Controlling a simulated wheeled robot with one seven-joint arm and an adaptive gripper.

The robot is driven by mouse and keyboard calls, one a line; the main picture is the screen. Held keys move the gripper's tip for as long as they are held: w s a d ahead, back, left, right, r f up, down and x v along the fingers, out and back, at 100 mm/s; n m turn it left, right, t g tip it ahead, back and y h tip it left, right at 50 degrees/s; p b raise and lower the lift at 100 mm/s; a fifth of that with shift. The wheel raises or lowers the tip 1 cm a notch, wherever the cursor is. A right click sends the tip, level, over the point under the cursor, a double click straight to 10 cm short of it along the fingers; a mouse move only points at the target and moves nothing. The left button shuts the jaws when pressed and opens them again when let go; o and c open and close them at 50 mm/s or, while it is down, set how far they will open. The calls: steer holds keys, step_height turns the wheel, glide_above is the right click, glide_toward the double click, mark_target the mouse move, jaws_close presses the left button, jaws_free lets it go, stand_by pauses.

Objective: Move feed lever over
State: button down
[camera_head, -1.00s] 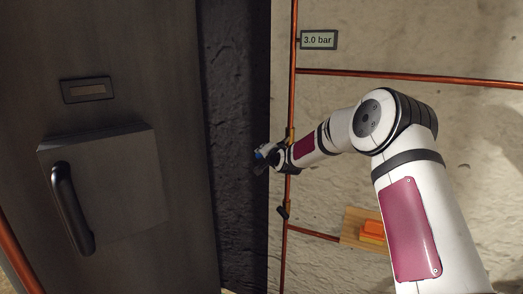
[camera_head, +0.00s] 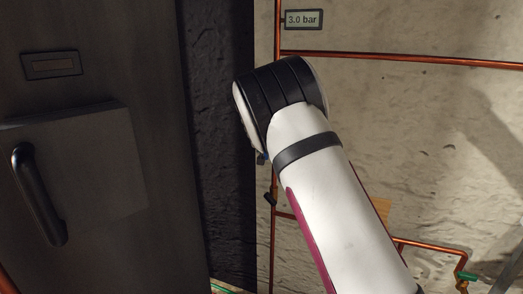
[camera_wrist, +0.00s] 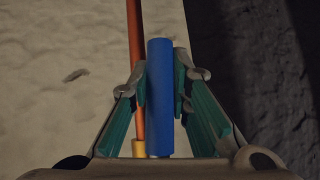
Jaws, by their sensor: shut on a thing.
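The feed lever shows as a blue handle (camera_wrist: 160,120) standing upright in the wrist view. The fingers of my gripper (camera_wrist: 160,82) lie on both sides of it and are shut on it. An orange-copper pipe (camera_wrist: 135,50) with a brass fitting (camera_wrist: 138,148) runs just left of the handle. In the head view my arm covers the gripper and nearly all of the lever; only a small blue bit (camera_head: 261,158) shows at the arm's left edge.
A pressure display (camera_head: 304,19) reading 3.0 bar hangs on the wall. A dark valve (camera_head: 270,198) sits lower on the upright pipe. A grey door with a black handle (camera_head: 38,195) stands at left. A green-handled fitting (camera_head: 467,276) is at lower right.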

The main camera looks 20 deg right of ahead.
steer(key=shift+s+d+n+g+h, duration=0.3)
steer(key=shift+d+n+h, duration=0.1)
steer(key=shift+d, duration=0.1)
stand_by(0.3)
steer(key=c, duration=1.5)
jaws_free()
steer(key=shift+o, duration=0.2)
steer(key=v, duration=1.2)
